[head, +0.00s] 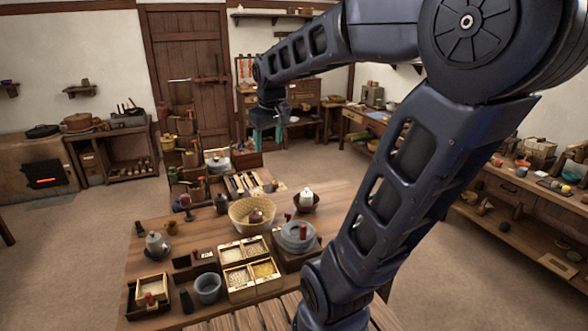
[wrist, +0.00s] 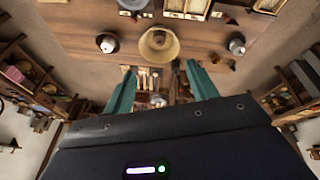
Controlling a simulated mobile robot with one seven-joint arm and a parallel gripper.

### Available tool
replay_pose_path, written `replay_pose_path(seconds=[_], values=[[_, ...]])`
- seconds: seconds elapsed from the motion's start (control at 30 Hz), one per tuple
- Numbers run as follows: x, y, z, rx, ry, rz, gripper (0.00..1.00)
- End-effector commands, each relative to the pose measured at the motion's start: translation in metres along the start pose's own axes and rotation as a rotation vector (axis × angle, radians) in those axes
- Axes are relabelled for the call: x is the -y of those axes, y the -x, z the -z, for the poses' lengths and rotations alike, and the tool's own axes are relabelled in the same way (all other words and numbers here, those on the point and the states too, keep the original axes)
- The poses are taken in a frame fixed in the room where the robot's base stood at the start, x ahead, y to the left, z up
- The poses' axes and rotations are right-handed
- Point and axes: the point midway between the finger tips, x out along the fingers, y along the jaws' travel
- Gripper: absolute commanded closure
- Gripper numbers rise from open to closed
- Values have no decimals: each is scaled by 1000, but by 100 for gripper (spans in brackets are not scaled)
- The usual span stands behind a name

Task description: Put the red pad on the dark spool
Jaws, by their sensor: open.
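My gripper (head: 265,138) hangs over the far side of the wooden table, high above it, with teal fingers pointing down. In the wrist view the fingers of my gripper (wrist: 158,82) are spread apart with nothing between them. I cannot surely pick out the red pad; several small reddish things stand on the table, too small to tell. A small dark upright piece (head: 221,203) left of the basket may be the dark spool, but its shape is unclear. Another dark piece (head: 140,228) stands at the table's left edge.
A woven basket (head: 238,216), also in the wrist view (wrist: 172,36), stands mid-table. Around it are a grey kettle (head: 157,246), a dark bowl (head: 306,207) holding a pale jar, a round stone quern (head: 297,240), grain boxes (head: 236,284) and a grey pot (head: 208,289). Floor is clear at left.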

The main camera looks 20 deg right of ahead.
Motion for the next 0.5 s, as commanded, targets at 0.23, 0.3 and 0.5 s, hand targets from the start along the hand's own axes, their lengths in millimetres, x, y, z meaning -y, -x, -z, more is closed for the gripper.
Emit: replay_pose_path(seconds=[0.23, 0.3, 0.5], values=[[6, 4, -79, -49, -182, -5, 42], [8, 2, -96, -59, -225, -4, 42], [13, -4, -127, -78, -304, -2, 42]])
